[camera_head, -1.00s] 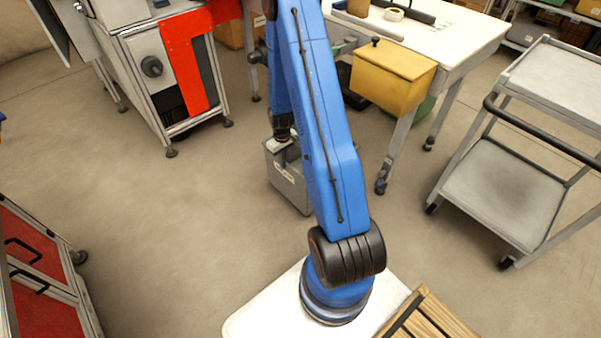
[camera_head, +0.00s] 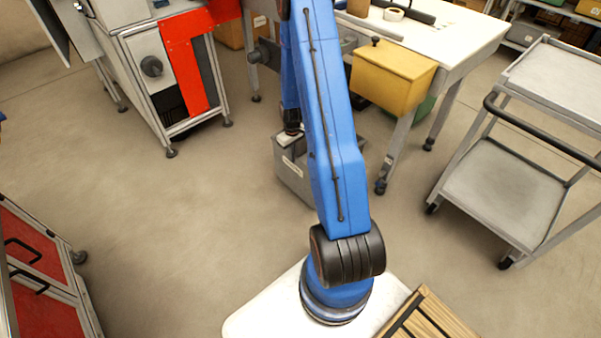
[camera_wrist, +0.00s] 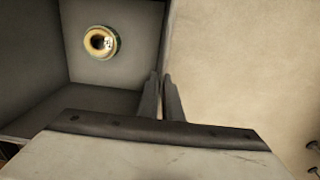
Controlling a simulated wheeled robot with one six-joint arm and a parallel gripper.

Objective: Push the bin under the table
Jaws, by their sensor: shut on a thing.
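The grey bin (camera_head: 294,176) stands on the floor in front of the white table (camera_head: 468,42), partly hidden behind my blue arm. My gripper (camera_head: 291,138) is at the bin's near left rim, pointing down. In the wrist view my gripper (camera_wrist: 162,92) is shut on the bin's wall, with one finger on each side of it. The wrist view looks into the bin (camera_wrist: 105,75), where a small round reel (camera_wrist: 101,42) lies on the bottom.
A yellow box (camera_head: 392,80) is at the table's front, above a table leg (camera_head: 394,150). A grey cart (camera_head: 490,190) stands to the right. A machine with a red panel (camera_head: 185,65) stands at the left. The floor (camera_head: 180,230) between is clear.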

